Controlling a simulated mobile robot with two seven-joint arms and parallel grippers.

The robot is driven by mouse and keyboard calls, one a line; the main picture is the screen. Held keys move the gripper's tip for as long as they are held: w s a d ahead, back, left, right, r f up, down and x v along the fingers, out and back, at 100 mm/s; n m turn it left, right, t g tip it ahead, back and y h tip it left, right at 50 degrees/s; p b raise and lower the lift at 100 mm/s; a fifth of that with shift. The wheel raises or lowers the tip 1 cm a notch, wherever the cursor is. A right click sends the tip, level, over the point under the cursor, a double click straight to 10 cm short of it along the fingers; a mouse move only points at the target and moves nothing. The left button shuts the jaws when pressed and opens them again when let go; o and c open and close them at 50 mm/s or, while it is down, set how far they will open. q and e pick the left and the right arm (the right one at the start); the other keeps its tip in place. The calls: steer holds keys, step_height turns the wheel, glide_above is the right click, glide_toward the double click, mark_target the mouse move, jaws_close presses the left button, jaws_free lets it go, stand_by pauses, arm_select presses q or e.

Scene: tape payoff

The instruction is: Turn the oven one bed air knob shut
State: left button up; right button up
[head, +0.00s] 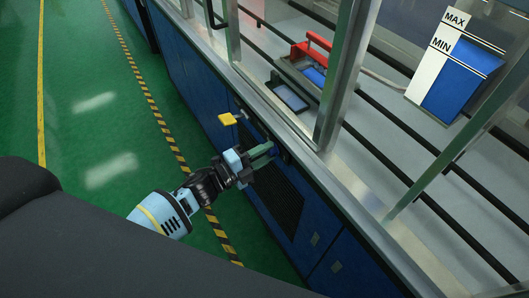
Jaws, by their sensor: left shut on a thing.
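My left gripper (264,153) reaches the blue front panel of the machine, below its metal ledge. It is shut on a small dark blue knob (277,151), mostly hidden by the fingers, so its turn angle cannot be read. I cannot read any label that tells whether it is the oven one bed air knob. A yellow handle (228,119) sticks out of the same panel, a little left of and above my gripper, apart from it. My right gripper is not in view.
A dark louvred grille (278,198) lies just below the gripper. Above the ledge stand metal frame posts (345,75), a red-handled device (312,50) and a blue-and-white MAX/MIN gauge (455,70). The green floor (90,130) at left is clear, with yellow-black edge tape.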

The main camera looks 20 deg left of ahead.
arm_select(q)
steer(key=shift+r, duration=0.2)
steer(key=o, duration=0.9)
steer(key=shift+o, duration=0.2)
steer(key=shift+f, duration=0.15)
steer(key=shift+s+a, duration=0.15)
steer(key=shift+s, duration=0.05)
steer(key=v, duration=0.7)
steer(key=shift+b, duration=0.35)
steer(key=shift+s, duration=0.1)
